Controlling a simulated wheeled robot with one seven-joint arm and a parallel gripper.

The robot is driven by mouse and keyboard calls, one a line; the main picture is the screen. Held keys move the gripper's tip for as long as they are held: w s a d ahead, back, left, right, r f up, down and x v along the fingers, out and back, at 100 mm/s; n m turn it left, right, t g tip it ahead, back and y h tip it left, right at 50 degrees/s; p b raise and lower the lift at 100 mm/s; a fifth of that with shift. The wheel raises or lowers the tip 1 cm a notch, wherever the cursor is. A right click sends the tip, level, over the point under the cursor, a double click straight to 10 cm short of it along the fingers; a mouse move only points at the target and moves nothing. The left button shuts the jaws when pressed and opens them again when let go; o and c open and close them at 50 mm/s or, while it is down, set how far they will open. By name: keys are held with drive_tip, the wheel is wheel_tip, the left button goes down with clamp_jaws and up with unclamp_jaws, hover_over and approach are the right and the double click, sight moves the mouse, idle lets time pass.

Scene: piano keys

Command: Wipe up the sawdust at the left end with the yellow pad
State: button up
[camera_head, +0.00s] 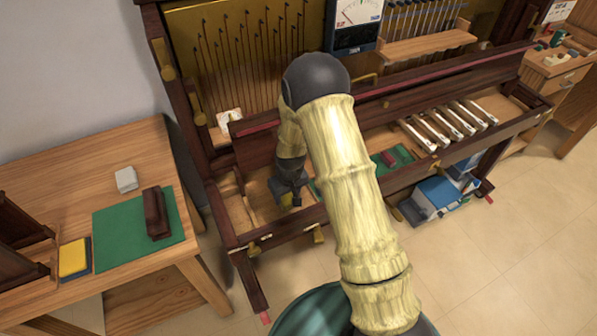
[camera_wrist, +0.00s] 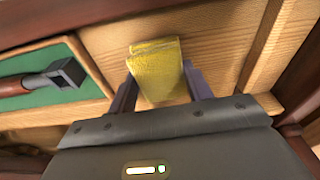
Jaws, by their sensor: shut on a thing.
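My gripper (camera_head: 289,192) is over the left part of the piano's open key bed (camera_head: 240,214). In the wrist view my gripper (camera_wrist: 161,88) is shut on the yellow pad (camera_wrist: 157,62), with a finger on each side of it. The pad is over bare light wood (camera_wrist: 220,40); I cannot tell whether it touches. In the head view the pad is mostly hidden by my gripper. I cannot make out sawdust clearly against the pale wood in either view.
A green mat with a dark-headed tool (camera_wrist: 60,76) lies left in the wrist view. Wooden rails border the bed.

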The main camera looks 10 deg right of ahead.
drive_tip(key=d, duration=0.1)
drive_tip(key=w+d, duration=0.1)
drive_tip(key=d, duration=0.1)
drive_tip(key=shift+w+r+p, duration=0.1)
drive_tip(key=shift+r+p, duration=0.25)
drive_tip(key=shift+p, duration=0.15)
wheel_tip(320, 180, up, 3)
drive_tip(key=shift+a+f+p, duration=0.1)
drive_tip(key=shift+f+p, duration=0.05)
drive_tip(key=shift+p, duration=0.45)
wheel_tip(320, 180, up, 5)
drive_tip(key=p, duration=0.3)
drive_tip(key=shift+f, duration=0.15)
drive_tip(key=shift+p, duration=0.6)
